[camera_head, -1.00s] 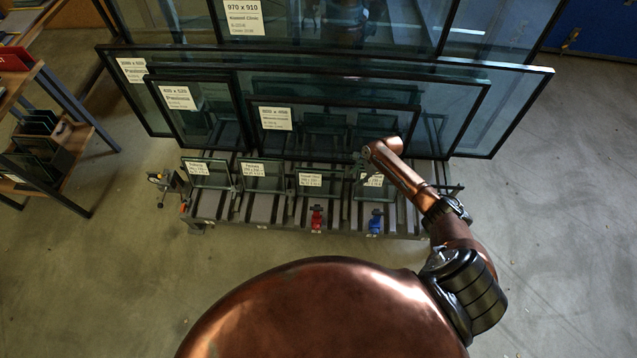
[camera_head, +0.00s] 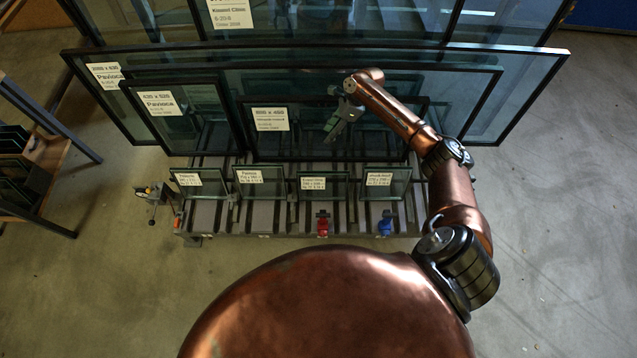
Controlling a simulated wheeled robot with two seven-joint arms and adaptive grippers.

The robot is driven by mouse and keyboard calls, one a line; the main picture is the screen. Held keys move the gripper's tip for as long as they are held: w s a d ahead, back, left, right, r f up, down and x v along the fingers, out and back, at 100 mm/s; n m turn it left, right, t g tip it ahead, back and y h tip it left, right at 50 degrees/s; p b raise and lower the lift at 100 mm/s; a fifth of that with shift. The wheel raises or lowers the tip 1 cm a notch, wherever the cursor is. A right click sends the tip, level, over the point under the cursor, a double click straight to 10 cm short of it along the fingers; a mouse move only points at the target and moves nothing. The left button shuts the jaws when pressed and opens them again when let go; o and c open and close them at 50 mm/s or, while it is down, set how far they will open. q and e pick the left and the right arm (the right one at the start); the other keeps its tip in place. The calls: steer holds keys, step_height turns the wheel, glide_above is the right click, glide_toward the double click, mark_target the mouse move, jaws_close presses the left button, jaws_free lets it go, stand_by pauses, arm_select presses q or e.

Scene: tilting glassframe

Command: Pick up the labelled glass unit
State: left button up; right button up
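Several framed glass units with white labels stand upright in a slotted rack. In the front row are four small labelled panes, among them a left one (camera_head: 200,188), a middle one (camera_head: 312,190) and a right one (camera_head: 400,185). Behind them stand larger labelled units, such as the one marked about 800 x 450 (camera_head: 300,142) and the one to its left (camera_head: 190,128). My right gripper (camera_head: 333,132) hangs in front of the 800 x 450 unit, above the small panes. Its fingers are too small and dark to read. My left gripper is out of view.
The grey slotted rack (camera_head: 265,217) carries a red clamp (camera_head: 322,224), a blue clamp (camera_head: 385,224) and a metal fitting (camera_head: 152,194) at its left end. A wooden shelf (camera_head: 48,165) stands at the left. The floor is clear on the right.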

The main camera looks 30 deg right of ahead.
steer(key=b, duration=0.8)
glide_above(325, 172)
steer(key=d, duration=0.2)
step_height(325, 172, down, 13)
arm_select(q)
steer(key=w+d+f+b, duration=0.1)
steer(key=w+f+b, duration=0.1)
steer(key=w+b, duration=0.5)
arm_select(e)
steer(key=shift+g, duration=0.8)
step_height(325, 172, down, 10)
steer(key=shift+f+p, duration=0.15)
steer(key=shift+p, duration=0.15)
steer(key=shift+s+a+f+b, duration=0.1)
steer(key=shift+f+b, duration=0.25)
steer(key=shift+f, duration=0.15)
steer(key=shift+b+x, duration=0.5)
steer(key=shift+x, duration=0.6)
steer(key=b+x, duration=0.3)
steer(key=x, duration=0.1)
steer(key=shift+f, duration=0.45)
steer(key=shift+a, duration=0.15)
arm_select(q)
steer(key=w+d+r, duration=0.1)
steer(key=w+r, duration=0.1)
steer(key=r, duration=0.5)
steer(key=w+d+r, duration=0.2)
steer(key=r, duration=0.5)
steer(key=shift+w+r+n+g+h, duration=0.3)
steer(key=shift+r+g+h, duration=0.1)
